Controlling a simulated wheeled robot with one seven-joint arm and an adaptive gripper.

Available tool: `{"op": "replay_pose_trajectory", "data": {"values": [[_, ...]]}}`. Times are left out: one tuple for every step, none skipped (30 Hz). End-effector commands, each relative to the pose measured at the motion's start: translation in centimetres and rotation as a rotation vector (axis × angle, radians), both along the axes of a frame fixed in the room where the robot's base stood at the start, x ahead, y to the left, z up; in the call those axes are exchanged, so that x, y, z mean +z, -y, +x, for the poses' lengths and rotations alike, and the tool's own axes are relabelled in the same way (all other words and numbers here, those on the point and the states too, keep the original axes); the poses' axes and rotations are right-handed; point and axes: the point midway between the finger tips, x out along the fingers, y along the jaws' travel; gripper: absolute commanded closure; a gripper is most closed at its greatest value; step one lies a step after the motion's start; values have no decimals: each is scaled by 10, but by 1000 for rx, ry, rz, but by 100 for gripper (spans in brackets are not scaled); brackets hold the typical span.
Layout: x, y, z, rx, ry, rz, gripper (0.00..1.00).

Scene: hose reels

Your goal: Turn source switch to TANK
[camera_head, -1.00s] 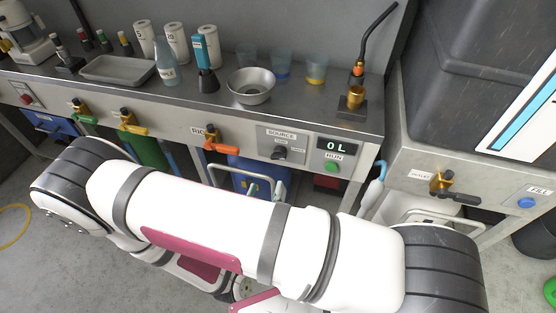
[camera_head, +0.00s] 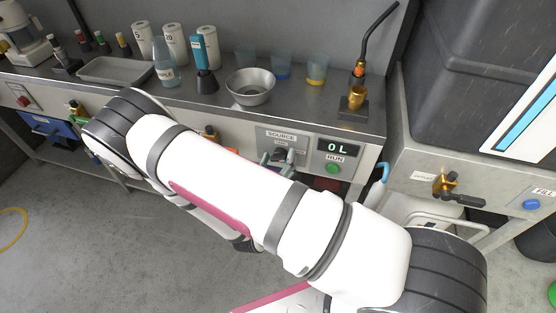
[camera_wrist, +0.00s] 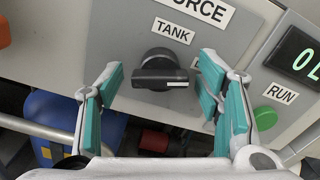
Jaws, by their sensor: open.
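The source switch (camera_wrist: 160,72) is a black rotary knob on a grey panel under the SOURCE label (camera_wrist: 200,10). In the wrist view its bar lies roughly level, with a white mark at its right end. The TANK label (camera_wrist: 173,30) is just above it; another label to the right is mostly hidden by a finger. My gripper (camera_wrist: 163,95) is open, its teal pads on either side of the knob, with visible gaps. In the head view the panel (camera_head: 283,140) shows, with my gripper's fingers (camera_head: 277,162) in front of the knob, partly hidden by my arm.
The green RUN button (camera_wrist: 265,118) and display (camera_wrist: 300,50) reading 0 L sit right of the switch. Below are a blue container (camera_wrist: 60,120) and a pale rail. A steel bowl (camera_head: 250,86) and bottles stand on the bench above.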

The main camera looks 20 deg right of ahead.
Motion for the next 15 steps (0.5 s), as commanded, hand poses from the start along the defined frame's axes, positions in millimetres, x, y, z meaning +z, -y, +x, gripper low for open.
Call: {"op": "replay_pose_trajectory", "data": {"values": [[0,0,0,0,0,0,40],[0,0,0,0,0,0,40],[0,0,0,0,0,0,47],[0,0,0,0,0,0,54],[0,0,0,0,0,0,61],[0,0,0,0,0,0,70],[0,0,0,0,0,0,77],[0,0,0,0,0,0,83],[0,0,0,0,0,0,89],[0,0,0,0,0,0,89],[0,0,0,0,0,0,89],[0,0,0,0,0,0,89],[0,0,0,0,0,0,89],[0,0,0,0,0,-2,89],[0,0,0,0,-2,-5,89]]}}
